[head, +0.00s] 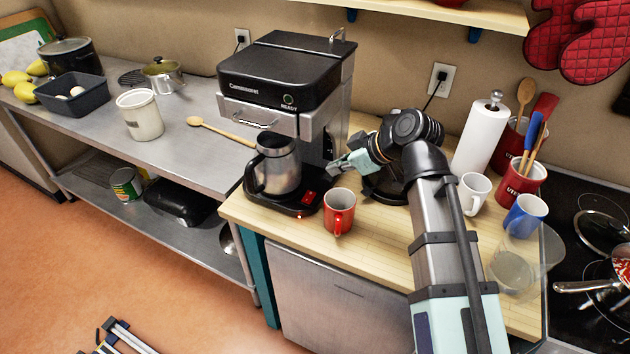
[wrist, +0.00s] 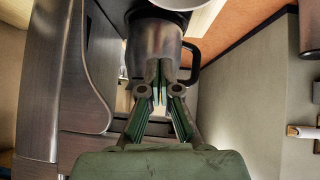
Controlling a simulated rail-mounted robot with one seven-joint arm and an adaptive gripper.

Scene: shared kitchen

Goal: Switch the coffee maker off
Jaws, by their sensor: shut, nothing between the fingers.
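The coffee maker (head: 282,80) stands on the wooden counter in the head view, with a black top, a grey front and a green READY light. A steel carafe (head: 278,166) with a black handle sits on its black base. A red switch (head: 308,198) is on the base's front right. My gripper (head: 334,167) is just right of the carafe and above the switch. In the wrist view, my gripper (wrist: 160,72) has its fingers together and holds nothing. The steel carafe (wrist: 157,42) shows beyond the fingertips. I cannot tell whether the fingers touch it.
A red mug (head: 339,211) stands close in front of my gripper, right of the base. A white mug (head: 473,193), a blue mug (head: 525,215) and a paper towel roll (head: 481,138) are to the right of my arm. A wooden spoon (head: 221,131) lies on the steel table at left.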

